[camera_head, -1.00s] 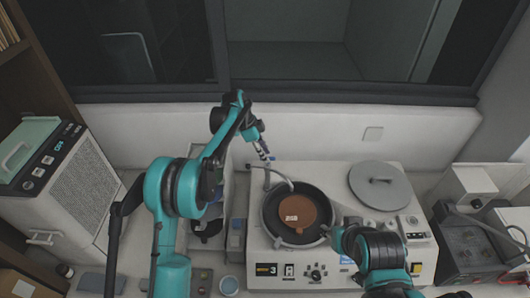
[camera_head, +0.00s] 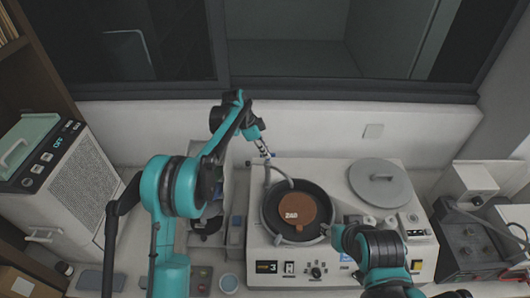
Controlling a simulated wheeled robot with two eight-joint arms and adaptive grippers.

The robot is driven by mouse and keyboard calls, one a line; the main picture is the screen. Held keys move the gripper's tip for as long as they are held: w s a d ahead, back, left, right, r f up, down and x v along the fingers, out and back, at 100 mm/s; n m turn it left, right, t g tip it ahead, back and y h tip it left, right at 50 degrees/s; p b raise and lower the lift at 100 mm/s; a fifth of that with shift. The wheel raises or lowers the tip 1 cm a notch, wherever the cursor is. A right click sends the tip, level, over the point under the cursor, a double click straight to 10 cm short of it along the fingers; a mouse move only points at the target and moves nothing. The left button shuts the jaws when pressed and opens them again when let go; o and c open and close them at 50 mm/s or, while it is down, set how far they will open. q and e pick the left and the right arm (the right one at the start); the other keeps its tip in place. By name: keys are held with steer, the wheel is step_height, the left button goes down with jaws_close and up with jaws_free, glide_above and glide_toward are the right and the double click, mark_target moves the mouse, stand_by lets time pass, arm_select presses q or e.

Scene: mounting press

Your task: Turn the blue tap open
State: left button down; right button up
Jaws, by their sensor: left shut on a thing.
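The blue tap (camera_head: 273,155) shows as a small blue piece at the top of the grey pipe behind the round black well of the white press (camera_head: 340,271). My left gripper (camera_head: 267,153) reaches down from the upper left and is shut on the blue tap. Its fingers cover most of the tap, so how far the tap is turned cannot be told. My right arm is at the lower right, over the front of the press. Its gripper fingers do not show.
A brown disc (camera_head: 306,209) sits in the black well (camera_head: 270,211). A round grey lid (camera_head: 381,186) lies at the press's right. A vented white unit (camera_head: 75,190) stands far left, and a dark grey device (camera_head: 470,245) stands right. A white wall (camera_head: 320,120) runs behind.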

arm_select(q)
steer(key=n+b, duration=0.1)
steer(key=n, duration=0.1)
steer(key=n+t+b, duration=0.1)
steer(key=n+b, duration=0.1)
steer(key=shift+s+t, duration=0.2)
steer(key=shift+t, duration=0.1)
steer(key=n+b, duration=0.1)
steer(key=n, duration=0.1)
steer(key=n+t+y+b, duration=0.1)
steer(key=n, duration=0.1)
steer(key=shift+s+d+n+b, duration=0.15)
steer(key=shift+d+n+b, duration=0.05)
steer(key=shift+n+b, duration=0.1)
steer(key=n+t+y+b, duration=0.1)
steer(key=n, duration=0.2)
steer(key=shift+d+n+y, duration=0.15)
steer(key=shift+n+y, duration=0.15)
steer(key=n+y, duration=0.1)
steer(key=n, duration=0.1)
steer(key=n+b, duration=0.1)
steer(key=n, duration=0.1)
steer(key=shift+d+r+n+t+y, duration=0.1)
steer(key=shift+d+n+t+y, duration=0.05)
steer(key=shift+n+t+y, duration=0.2)
steer(key=c, duration=1.6)
jaws_free()
steer(key=shift+s, duration=0.1)
